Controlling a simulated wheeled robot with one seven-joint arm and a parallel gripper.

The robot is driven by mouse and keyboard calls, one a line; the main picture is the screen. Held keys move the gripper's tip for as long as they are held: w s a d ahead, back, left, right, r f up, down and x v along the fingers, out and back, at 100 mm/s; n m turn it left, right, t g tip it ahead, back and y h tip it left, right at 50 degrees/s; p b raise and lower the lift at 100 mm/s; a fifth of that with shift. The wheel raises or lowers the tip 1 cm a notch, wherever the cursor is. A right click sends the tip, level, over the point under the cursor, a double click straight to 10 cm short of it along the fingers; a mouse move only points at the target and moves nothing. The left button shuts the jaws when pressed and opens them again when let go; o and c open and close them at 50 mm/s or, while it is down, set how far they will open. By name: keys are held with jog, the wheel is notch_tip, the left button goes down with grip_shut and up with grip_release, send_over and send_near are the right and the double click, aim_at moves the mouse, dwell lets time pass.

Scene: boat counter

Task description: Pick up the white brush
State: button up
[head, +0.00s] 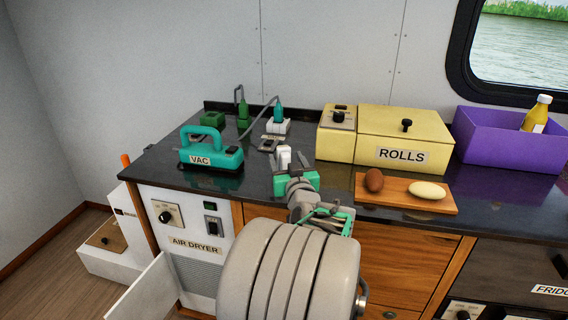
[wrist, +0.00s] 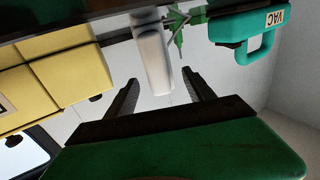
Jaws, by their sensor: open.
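A white upright object, which looks like the white brush (head: 284,154), stands on the dark counter just beyond my gripper (head: 290,164). My arm and the green gripper body hide its lower part in the head view. In the wrist view the white brush (wrist: 152,55) shows as a pale block, its near end in line with the gap between the two dark fingers of my gripper (wrist: 160,77). The fingers are spread apart with clear space on both sides of it. I cannot tell whether its end lies between the fingertips or just beyond them.
The teal VAC (head: 212,150) stands to the left. The yellow ROLLS box (head: 404,137) is to the right, behind a wooden board (head: 393,200) with two egg-shaped items. Green plugs and grey cords (head: 276,117) lie behind. A purple bin (head: 500,141) stands far right.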

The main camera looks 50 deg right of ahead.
jog(key=x, duration=0.3)
jog(key=shift+c, duration=0.3)
jog(key=shift+a, duration=0.1)
grip_shut()
